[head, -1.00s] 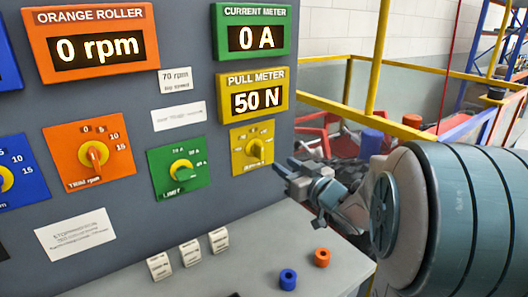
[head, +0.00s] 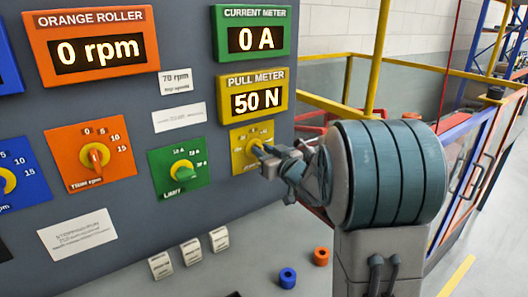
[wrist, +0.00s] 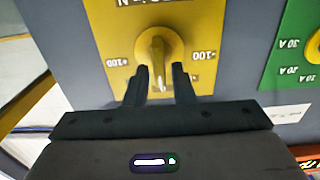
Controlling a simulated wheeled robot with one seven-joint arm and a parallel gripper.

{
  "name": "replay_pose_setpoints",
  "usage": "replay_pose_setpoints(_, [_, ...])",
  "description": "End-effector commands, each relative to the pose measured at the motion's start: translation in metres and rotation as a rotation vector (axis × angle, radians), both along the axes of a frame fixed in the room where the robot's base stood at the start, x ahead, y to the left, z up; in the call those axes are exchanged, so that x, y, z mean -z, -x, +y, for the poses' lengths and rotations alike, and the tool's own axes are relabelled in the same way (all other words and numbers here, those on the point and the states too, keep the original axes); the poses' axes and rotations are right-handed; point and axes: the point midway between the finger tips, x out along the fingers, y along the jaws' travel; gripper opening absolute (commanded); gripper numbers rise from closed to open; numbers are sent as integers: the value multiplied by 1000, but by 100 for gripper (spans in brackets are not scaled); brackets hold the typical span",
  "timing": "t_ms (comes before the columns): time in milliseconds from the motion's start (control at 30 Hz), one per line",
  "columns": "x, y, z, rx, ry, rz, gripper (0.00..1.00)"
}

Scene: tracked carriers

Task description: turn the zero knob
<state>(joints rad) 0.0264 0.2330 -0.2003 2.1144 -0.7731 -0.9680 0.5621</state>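The zero knob is a round yellow knob (wrist: 158,42) on a yellow plate (wrist: 105,30), with +100 and -100 marks in the wrist view. In the head view the plate (head: 239,136) sits below the pull meter, and the knob is mostly hidden by my gripper (head: 262,152). In the wrist view my gripper (wrist: 157,74) has its two dark fingers apart, one on each side of the knob's raised grip. A gap shows between each finger and the grip, and nothing is clamped. The pull meter (head: 253,102) reads 50 N.
A green limit knob (head: 181,172) and an orange trim knob (head: 95,156) are left of the yellow plate. Yellow rails (head: 325,105) are at the right.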

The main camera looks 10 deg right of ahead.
Motion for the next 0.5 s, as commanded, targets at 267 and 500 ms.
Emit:
replay_pose_setpoints(267, [0, 0, 0, 0, 2, -1, 0])
replay_pose_setpoints(500, [3, 1, 0, -1, 53, -23, 0])
